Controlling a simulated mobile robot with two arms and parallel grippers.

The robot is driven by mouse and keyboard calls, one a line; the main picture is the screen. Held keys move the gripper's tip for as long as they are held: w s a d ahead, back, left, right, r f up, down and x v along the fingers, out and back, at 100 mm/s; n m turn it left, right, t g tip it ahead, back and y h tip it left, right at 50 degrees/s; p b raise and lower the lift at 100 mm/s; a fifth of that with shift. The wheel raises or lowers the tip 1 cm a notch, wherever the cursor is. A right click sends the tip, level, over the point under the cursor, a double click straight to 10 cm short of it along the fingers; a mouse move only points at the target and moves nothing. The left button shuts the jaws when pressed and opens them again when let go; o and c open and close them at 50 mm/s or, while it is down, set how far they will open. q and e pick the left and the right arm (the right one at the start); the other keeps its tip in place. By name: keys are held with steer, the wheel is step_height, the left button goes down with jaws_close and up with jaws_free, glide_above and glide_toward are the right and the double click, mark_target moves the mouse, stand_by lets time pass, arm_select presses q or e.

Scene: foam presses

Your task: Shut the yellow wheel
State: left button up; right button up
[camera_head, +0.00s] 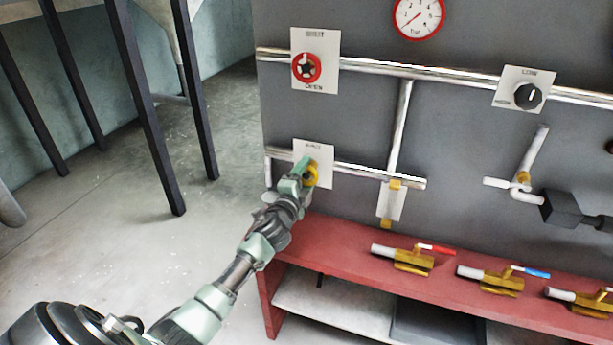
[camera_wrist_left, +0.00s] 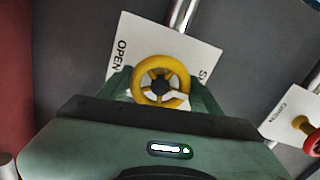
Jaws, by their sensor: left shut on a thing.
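The yellow wheel (camera_head: 311,175) sits on a white label plate (camera_head: 322,154) on the lower pipe of the grey panel. In the left wrist view the yellow wheel (camera_wrist_left: 160,82) shows its spokes and dark hub, with "OPEN" on the plate (camera_wrist_left: 121,40) to its left and a partly hidden word at its right. My left gripper (camera_head: 305,172) is shut on the wheel, one finger on each side of its rim; the wrist view shows the fingers (camera_wrist_left: 160,90) around it. My right gripper is not in view.
A red wheel (camera_head: 306,68) is on the plate above. A black knob (camera_head: 528,96) and a gauge (camera_head: 418,16) are further right. A red bench (camera_head: 340,245) below carries several brass valves (camera_head: 412,261). Floor is clear at left, near dark table legs (camera_head: 150,120).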

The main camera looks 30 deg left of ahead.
arm_select(q)
steer(key=shift+f, duration=0.1)
steer(key=o, duration=1.4)
steer(key=shift+s, duration=0.1)
steer(key=b+v, duration=0.1)
steer(key=v, duration=0.6)
steer(key=shift+s+d, duration=0.1)
steer(key=shift+s, duration=0.2)
